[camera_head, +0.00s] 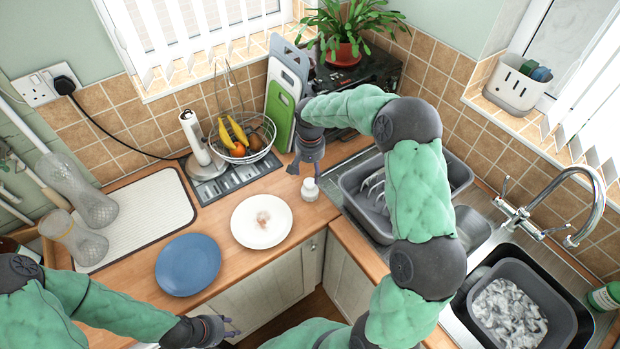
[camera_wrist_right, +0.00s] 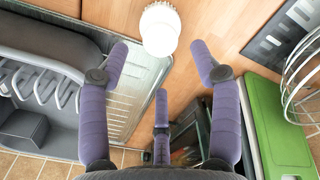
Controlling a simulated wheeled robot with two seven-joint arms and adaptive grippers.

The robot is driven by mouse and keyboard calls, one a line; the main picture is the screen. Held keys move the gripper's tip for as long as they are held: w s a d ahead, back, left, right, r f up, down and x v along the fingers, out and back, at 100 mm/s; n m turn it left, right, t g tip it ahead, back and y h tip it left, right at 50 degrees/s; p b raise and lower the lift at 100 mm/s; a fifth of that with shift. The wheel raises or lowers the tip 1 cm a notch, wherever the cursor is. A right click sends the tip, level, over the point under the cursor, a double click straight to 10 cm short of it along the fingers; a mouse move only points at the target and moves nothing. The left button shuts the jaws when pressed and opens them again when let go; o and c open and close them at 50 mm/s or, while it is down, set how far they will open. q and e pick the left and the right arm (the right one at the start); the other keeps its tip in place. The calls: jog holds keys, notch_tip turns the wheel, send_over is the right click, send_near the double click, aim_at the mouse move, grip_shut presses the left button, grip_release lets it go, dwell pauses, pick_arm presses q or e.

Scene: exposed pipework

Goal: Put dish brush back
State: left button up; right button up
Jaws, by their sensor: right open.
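The dish brush (camera_head: 309,190) is a small white round-topped piece standing on the wooden counter, right of the white plate. In the right wrist view the brush (camera_wrist_right: 160,28) shows a pale ribbed or bristled edge and a smooth white knob. My right gripper (camera_head: 306,166) is open and empty, just behind the brush. In its wrist view the fingertips (camera_wrist_right: 158,52) are spread on either side, with the brush just beyond them. My left gripper (camera_head: 232,327) is empty at the front, below the blue plate, its fingers apart. A white caddy (camera_head: 508,90) on the right windowsill holds blue and green items.
A white plate (camera_head: 247,232) with food scraps and a blue plate (camera_head: 188,265) lie on the counter. A grey dish rack (camera_head: 357,205) stands right of the brush. Chopping boards (camera_head: 281,115), a fruit basket (camera_head: 252,153) and a potted plant (camera_head: 345,52) are behind.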

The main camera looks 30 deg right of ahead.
notch_tip(320, 180, up, 5)
jog(key=shift+r, duration=0.1)
